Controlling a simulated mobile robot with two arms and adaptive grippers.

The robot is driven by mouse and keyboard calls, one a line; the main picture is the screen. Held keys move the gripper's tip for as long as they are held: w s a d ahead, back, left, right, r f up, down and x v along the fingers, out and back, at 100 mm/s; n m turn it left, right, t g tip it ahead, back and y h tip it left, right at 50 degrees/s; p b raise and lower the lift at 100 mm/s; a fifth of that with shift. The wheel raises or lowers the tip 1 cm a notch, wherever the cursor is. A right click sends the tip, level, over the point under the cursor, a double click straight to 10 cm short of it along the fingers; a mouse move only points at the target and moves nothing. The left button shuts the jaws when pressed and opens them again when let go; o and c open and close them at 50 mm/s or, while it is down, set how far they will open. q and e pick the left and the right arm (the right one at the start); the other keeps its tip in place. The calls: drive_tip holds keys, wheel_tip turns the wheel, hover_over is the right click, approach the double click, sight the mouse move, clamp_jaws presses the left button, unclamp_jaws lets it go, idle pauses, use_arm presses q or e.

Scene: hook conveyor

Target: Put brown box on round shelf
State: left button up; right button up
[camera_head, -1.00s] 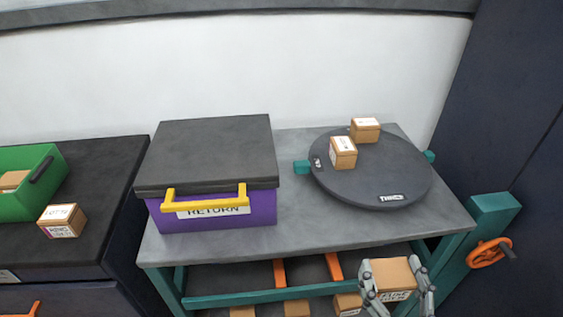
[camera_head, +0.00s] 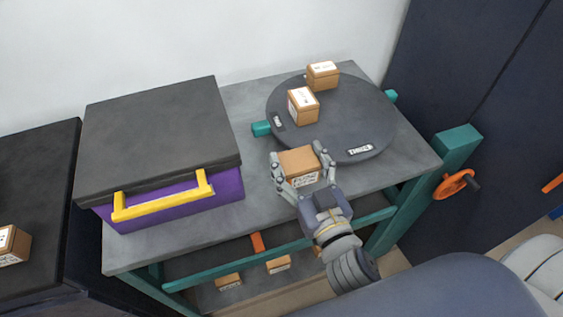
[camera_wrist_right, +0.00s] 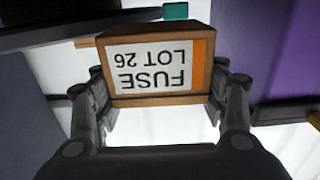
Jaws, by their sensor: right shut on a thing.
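My right gripper (camera_head: 303,179) is shut on a brown box (camera_head: 299,161), just in front of the round shelf's near-left edge in the head view. In the right wrist view the held box (camera_wrist_right: 158,65) sits between both fingers, its label reading "FUSE LOT 26" upside down. The round shelf (camera_head: 354,115) is a dark disc on the grey table. Two other brown boxes stand on it, one near its left side (camera_head: 303,106) and one at its back (camera_head: 322,75). My left gripper is not in view.
A purple case (camera_head: 216,194) with a dark lid and yellow handle stands left of the disc. Small boxes (camera_head: 278,264) lie on the lower level. A teal post with an orange handwheel (camera_head: 455,184) is at the right. The disc's front and right are clear.

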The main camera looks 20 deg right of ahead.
sight(281, 155)
drive_tip(key=w+a, duration=0.2)
drive_tip(key=shift+w+a+f, duration=0.15)
drive_tip(key=shift+w+a, duration=0.15)
drive_tip(key=shift+a, duration=0.05)
wheel_tip(281, 155, down, 4)
drive_tip(key=shift+r+b, duration=0.2)
drive_tip(key=shift+b, duration=0.15)
drive_tip(key=shift+f, duration=0.15)
drive_tip(key=o, duration=0.9)
drive_tip(key=shift+o, duration=1.1)
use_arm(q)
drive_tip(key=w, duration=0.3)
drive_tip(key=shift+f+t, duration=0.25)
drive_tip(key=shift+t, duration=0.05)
